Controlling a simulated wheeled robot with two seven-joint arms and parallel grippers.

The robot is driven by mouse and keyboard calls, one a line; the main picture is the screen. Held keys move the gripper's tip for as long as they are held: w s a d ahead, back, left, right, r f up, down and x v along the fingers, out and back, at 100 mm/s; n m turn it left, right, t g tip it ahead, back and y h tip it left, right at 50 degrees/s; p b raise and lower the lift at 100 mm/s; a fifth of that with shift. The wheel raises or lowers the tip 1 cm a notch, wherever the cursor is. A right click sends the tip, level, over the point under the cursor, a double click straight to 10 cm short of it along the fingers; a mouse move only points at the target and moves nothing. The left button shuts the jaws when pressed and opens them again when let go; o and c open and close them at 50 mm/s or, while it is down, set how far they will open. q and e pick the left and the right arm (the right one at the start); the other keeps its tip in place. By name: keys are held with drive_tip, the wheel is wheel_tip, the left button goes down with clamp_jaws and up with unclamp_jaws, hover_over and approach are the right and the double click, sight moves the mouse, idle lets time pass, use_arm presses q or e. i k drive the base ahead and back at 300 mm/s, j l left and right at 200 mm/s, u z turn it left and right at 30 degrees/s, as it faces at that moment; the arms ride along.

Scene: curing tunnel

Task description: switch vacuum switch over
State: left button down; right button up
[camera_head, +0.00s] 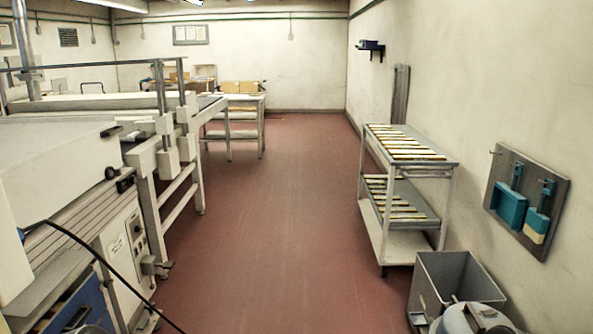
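No switch can be made out for certain as the vacuum switch. A white machine (55,165) fills the left side. Its front has a light panel (122,245) with small dark knobs or buttons, too small to read or to tell their positions. A dark knob-like fitting (124,180) sits higher, near the machine's end. A grey round-lidded canister (476,319) stands at the bottom right, partly cut off by the frame edge. Neither of my grippers is in view.
The red floor (270,220) is clear down the middle. A trolley (384,240) with strips on its shelves stands right, beside a grey bin (455,278). A wall board (528,200) holds a teal dustpan and brush. A black cable (85,248) hangs across the machine.

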sight(490, 313)
drive_tip(key=z, duration=1.2)
drive_tip(key=i+l+u, duration=0.15)
drive_tip(key=i+l, duration=0.4)
